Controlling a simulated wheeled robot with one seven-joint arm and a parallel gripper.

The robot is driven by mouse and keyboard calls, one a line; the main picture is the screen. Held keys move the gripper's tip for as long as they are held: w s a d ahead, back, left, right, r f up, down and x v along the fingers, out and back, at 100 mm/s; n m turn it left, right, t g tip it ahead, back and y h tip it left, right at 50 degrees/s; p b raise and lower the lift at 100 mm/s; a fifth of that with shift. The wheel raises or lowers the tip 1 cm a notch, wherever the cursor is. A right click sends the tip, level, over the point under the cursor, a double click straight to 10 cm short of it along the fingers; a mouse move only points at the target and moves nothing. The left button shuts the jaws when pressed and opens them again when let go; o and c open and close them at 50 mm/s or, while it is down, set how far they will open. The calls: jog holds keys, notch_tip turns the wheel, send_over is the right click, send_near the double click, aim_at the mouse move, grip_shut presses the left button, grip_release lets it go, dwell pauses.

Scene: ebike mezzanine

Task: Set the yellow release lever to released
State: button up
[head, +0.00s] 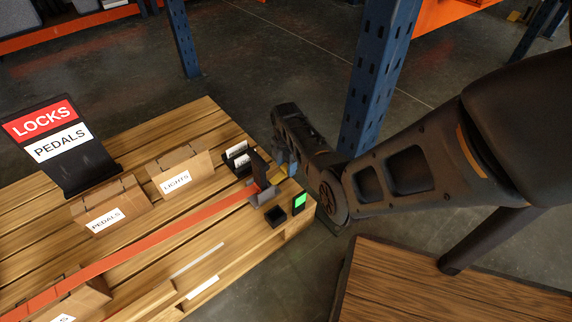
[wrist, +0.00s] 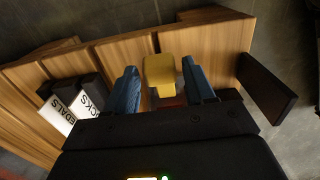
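The yellow release lever (wrist: 160,76) is a short block that shows between my gripper's two blue fingers in the wrist view. It also shows in the head view (head: 276,174), small and partly hidden, at the pallet's right end beside the dark ratchet buckle (head: 262,196) of an orange strap (head: 170,231). My gripper (wrist: 159,66) is open, with a finger on each side of the lever and a visible gap at each side. In the head view my gripper (head: 285,165) is at the pallet's edge, largely hidden by my arm. The lever's base is hidden in the wrist view.
The wooden pallet (head: 130,160) carries cardboard boxes labelled LIGHTS (head: 187,167) and PEDALS (head: 108,207), and a LOCKS/PEDALS sign (head: 88,170). A blue rack post (head: 378,75) stands close behind my arm.

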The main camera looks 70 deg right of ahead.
aim_at(278, 177)
grip_shut()
dwell(0.3)
jog(key=shift+w+a+r+g+h+p, duration=0.2)
jog(key=shift+a+r+g+h+p, duration=0.35)
jog(key=shift+p, duration=0.6)
jog(key=shift+w+a+r+g+h+p, duration=0.15)
jog(key=shift+w+a+g+h+p, duration=0.1)
jog(key=shift+h+p, duration=0.4)
jog(key=shift+o, duration=1.2)
grip_release()
jog(key=p+v, duration=0.4)
jog(key=v, duration=0.3)
jog(key=shift+r, duration=0.35)
